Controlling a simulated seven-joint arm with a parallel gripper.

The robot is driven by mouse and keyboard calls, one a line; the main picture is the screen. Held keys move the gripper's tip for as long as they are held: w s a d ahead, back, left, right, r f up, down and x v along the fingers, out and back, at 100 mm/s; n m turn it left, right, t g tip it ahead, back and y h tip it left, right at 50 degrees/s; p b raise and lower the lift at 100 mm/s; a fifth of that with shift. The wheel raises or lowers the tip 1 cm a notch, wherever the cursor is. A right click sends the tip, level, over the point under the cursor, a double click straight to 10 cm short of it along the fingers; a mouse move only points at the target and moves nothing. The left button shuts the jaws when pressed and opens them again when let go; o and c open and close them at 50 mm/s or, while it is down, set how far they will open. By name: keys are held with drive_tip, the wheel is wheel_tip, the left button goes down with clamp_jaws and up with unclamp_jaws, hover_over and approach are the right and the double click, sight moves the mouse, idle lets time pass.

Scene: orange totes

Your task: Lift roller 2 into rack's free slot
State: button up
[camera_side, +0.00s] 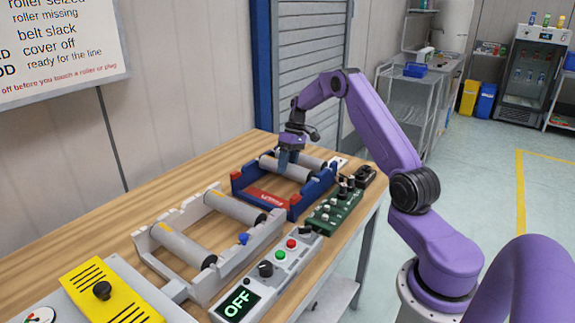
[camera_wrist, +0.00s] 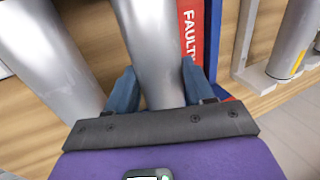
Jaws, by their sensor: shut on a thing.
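My gripper (camera_side: 289,158) is over the blue rack and shut on a grey roller (camera_side: 270,164). In the wrist view the roller (camera_wrist: 152,40) lies between the two blue fingers (camera_wrist: 160,92). The blue rack (camera_side: 293,207) has a red front strip, which reads "FAULTY" in part in the wrist view (camera_wrist: 188,45). Another roller (camera_side: 312,161) lies in the rack behind the held one; it also shows at left in the wrist view (camera_wrist: 50,60). The held roller is at rack level; whether it rests in its slot cannot be told. No roller number is readable.
A white frame (camera_side: 262,240) holds two spaced rollers, one far (camera_side: 232,207) and one near (camera_side: 180,244). A control box (camera_side: 238,301) reads "OFF". A green board (camera_side: 332,213) with black parts stands right of the rack. A yellow cover (camera_side: 108,290) is front left.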

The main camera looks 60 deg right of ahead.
drive_tip(key=shift+f, duration=0.2)
idle(0.4)
drive_tip(key=o, duration=1.5)
drive_tip(key=shift+c, duration=0.2)
drive_tip(key=v, duration=1.7)
drive_tip(key=shift+r, duration=0.15)
drive_tip(key=shift+d, duration=0.15)
